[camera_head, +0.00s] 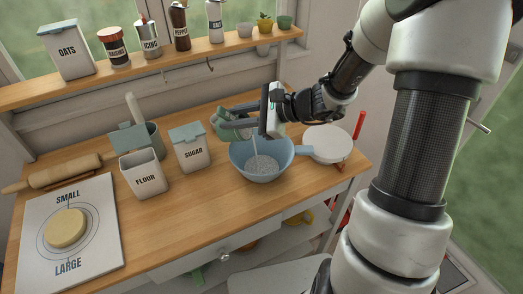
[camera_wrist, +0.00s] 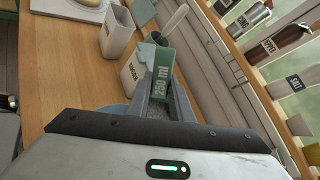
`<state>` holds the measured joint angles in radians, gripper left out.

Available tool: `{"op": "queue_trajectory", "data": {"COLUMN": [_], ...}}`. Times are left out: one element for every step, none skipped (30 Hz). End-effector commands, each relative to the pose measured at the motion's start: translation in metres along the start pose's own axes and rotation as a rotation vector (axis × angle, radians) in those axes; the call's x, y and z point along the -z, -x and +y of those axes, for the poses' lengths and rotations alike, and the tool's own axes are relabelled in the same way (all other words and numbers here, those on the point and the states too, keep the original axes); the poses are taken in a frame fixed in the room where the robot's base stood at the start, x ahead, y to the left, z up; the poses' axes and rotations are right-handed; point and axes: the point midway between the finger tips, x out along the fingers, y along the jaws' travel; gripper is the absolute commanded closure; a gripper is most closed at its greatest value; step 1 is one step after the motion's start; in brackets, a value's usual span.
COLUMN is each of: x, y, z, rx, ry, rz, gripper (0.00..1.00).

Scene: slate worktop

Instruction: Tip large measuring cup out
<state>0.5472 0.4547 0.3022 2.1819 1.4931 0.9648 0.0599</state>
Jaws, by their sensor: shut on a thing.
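My gripper (camera_head: 230,117) is shut on a green measuring cup (camera_head: 225,131) over the left rim of a blue bowl (camera_head: 272,175). In the wrist view the cup, marked "250 ml" (camera_wrist: 162,72), sits between my two fingers (camera_wrist: 165,88). The cup looks tilted, with its mouth toward the bowl. A thin pale streak runs from beside the cup down into the bowl. Pale grainy stuff lies in the bowl's bottom. How much is still in the cup is hidden.
Sugar (camera_head: 191,153) and flour (camera_head: 148,180) canisters stand left of the bowl. A shelf (camera_head: 140,65) of jars runs above. Front middle worktop is clear.

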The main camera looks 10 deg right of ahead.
Motion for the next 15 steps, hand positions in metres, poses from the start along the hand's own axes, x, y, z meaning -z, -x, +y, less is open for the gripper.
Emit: {"op": "queue_trajectory", "data": {"x": [0.0015,0.0017,0.0019,0.0021,0.0023,0.0027,0.0030,0.0033,0.0037,0.0040,0.0042,0.0045,0.0046,0.0048,0.0051], "y": [-0.0002,0.0000,0.0002,0.0004,0.0006,0.0009,0.0011,0.0013,0.0015,0.0016,0.0018,0.0019,0.0021,0.0022,0.0023], "z": [0.0007,0.0008,0.0010,0.0012,0.0013,0.0015,0.0016,0.0017,0.0018,0.0020,0.0021,0.0023,0.0025,0.0027,0.0029], "rx": [0.004,0.005,0.007,0.009,0.011,0.013,0.015,0.017,0.019,0.020,0.021,0.023,0.025,0.026,0.028], "ry": [0.000,0.000,0.000,0.000,0.000,0.000,0.000,0.000,-0.001,-0.001,-0.001,-0.001,-0.001,0.000,0.000], "rz": [-0.005,-0.008,-0.012,-0.015,-0.018,-0.022,-0.024,-0.026,-0.030,-0.032,-0.035,-0.039,-0.042,-0.045,-0.049], "gripper": [1.00,1.00,1.00,1.00,1.00,1.00,1.00,1.00,1.00,1.00,1.00,1.00,1.00,1.00,1.00]}}
